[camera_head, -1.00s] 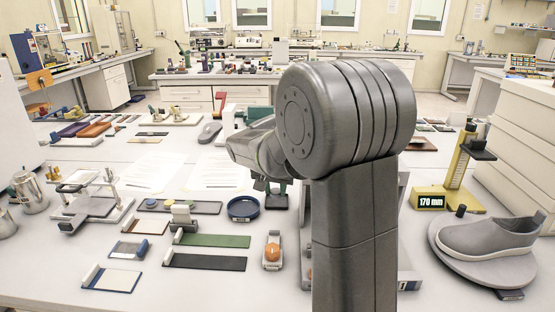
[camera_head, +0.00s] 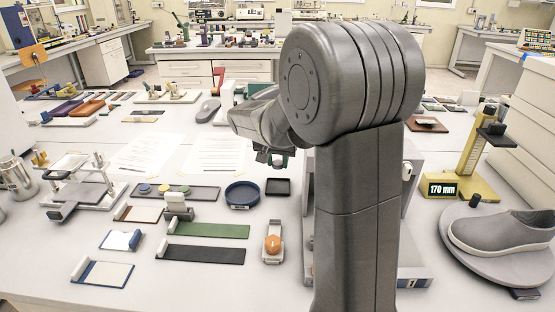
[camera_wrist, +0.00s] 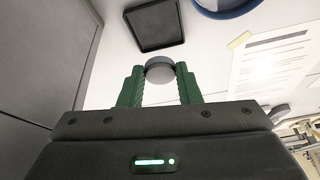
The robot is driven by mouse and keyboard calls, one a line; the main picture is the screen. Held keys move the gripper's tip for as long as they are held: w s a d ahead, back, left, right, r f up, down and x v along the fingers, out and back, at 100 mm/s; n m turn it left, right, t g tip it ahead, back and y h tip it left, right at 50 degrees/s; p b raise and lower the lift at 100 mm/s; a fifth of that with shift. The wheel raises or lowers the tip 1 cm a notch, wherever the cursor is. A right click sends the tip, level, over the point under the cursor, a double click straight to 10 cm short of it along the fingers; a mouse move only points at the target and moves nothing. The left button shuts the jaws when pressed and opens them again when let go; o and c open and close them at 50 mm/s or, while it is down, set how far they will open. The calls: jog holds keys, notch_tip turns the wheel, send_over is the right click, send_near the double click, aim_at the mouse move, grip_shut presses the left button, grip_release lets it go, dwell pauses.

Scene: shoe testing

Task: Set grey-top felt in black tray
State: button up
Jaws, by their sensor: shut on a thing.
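The grey-top felt (camera_wrist: 160,69) is a small round piece with a grey top, held between the green fingertips of my gripper (camera_wrist: 160,78) in the wrist view. The black tray (camera_wrist: 172,42) is a small square with a raised rim, apart from the felt and just above it in that picture. In the head view the black tray (camera_head: 278,194) lies on the table, looking empty. My gripper (camera_head: 270,158) hangs above and beyond it there, partly hidden by my arm; the felt cannot be made out in that view.
A round blue tray (camera_head: 242,204) sits just left of the black tray. A long dark tray (camera_head: 203,193) with small discs lies farther left. Papers (camera_head: 219,156) lie behind. A grey boxy unit (camera_head: 412,262) stands right, partly behind my arm.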

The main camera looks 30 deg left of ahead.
jog(key=b, duration=0.4)
send_over(278, 187)
jog(key=s, duration=0.1)
jog(key=shift+s+d+f, duration=0.1)
jog(key=shift+d+f, duration=0.05)
jog(key=shift+f, duration=1.3)
jog(key=shift+d+f, duration=0.1)
jog(key=shift+f, duration=1.3)
jog(key=shift+f+b, duration=0.8)
jog(key=shift+f, duration=0.1)
jog(key=o, duration=1)
jog(key=shift+r, duration=0.35)
jog(key=p+v, duration=0.1)
jog(key=v, duration=1.2)
jog(key=shift+s, duration=0.15)
jog(key=shift+f, duration=0.1)
jog(key=b+x, duration=0.1)
jog(key=x, duration=1.2)
jog(key=shift+d, duration=0.1)
